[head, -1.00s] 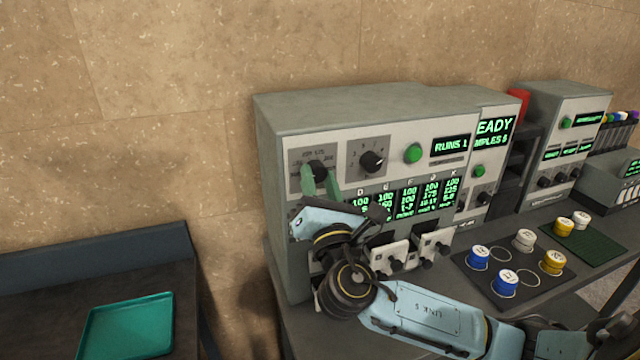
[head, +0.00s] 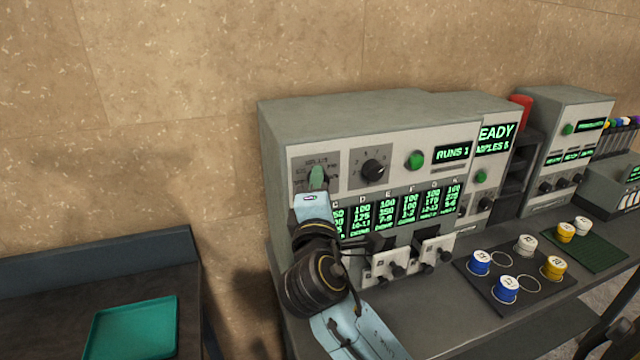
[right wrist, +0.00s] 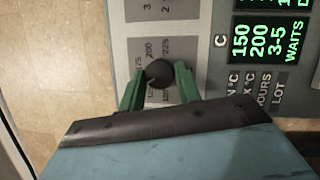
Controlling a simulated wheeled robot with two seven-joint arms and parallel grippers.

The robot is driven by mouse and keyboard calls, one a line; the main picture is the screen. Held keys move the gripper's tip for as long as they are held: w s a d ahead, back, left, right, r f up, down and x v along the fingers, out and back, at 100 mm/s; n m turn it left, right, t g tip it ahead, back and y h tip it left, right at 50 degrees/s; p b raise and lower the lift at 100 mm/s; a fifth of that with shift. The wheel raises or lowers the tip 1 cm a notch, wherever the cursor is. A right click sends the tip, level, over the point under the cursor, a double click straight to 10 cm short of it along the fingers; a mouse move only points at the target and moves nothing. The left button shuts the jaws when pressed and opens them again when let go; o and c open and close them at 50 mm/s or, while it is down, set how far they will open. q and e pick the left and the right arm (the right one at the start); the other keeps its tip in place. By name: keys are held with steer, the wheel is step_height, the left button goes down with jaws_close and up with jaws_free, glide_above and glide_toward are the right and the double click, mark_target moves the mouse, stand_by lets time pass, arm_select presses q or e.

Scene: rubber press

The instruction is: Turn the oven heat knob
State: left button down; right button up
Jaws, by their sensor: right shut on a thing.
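The left dial plate on the front of the grey oven (head: 360,109) carries a dark round knob, the heat knob (right wrist: 159,72). Numbers including 200 and 225 are printed around it in the right wrist view. My right gripper (head: 317,176) reaches up to it from below, and its green fingers hide most of the knob in the head view. In the right wrist view the fingers (right wrist: 159,84) stand on either side of the knob and are shut on it. The knob's exact setting cannot be read. My left gripper is not in view.
A second black knob (head: 373,169) and a green button (head: 414,160) sit to the right on the same panel. Green-lit displays (head: 400,207) and small drawers (head: 390,264) are below. A dark mat (head: 512,282) with several capped pots lies right; a teal tray (head: 132,328) lies left.

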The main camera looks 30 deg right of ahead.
steer(key=shift+m+g+y+p, duration=0.3)
steer(key=shift+m+p, duration=0.2)
steer(key=shift+m, duration=0.7)
steer(key=o, duration=1)
steer(key=shift+c, duration=0.2)
steer(key=b+v, duration=0.2)
steer(key=v, duration=1.1)
steer(key=shift+s+a+b, duration=0.15)
steer(key=shift+a+b, duration=0.05)
steer(key=shift+b, duration=0.1)
